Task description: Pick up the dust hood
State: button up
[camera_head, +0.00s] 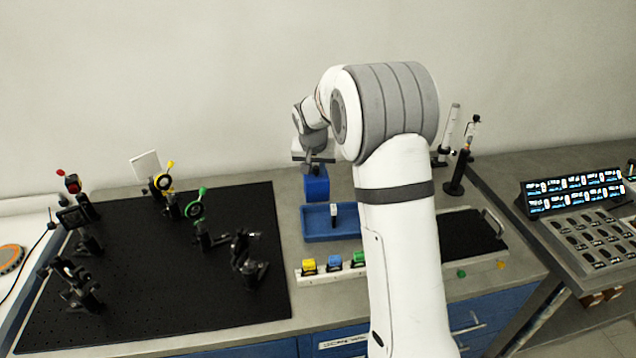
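A blue box-shaped piece (316,188), which looks like the dust hood, is at the back of the bench, just behind the blue tray. My gripper (311,166) points down right at the top of this blue piece. The fingers are small and partly merge with its top edge, so I cannot tell whether they are closed on it or only above it. I also cannot tell whether the blue piece rests on the bench or hangs just above it. My own arm hides the bench to the right of it.
The blue tray (312,237) holds a small black-and-white item. In front is a white strip (318,278) with yellow, blue and green blocks. Left is a black breadboard (150,300) with several optics mounts. Right are a black pad (465,238), upright stands (459,172) and a control console (580,215).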

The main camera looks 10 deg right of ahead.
grip_shut()
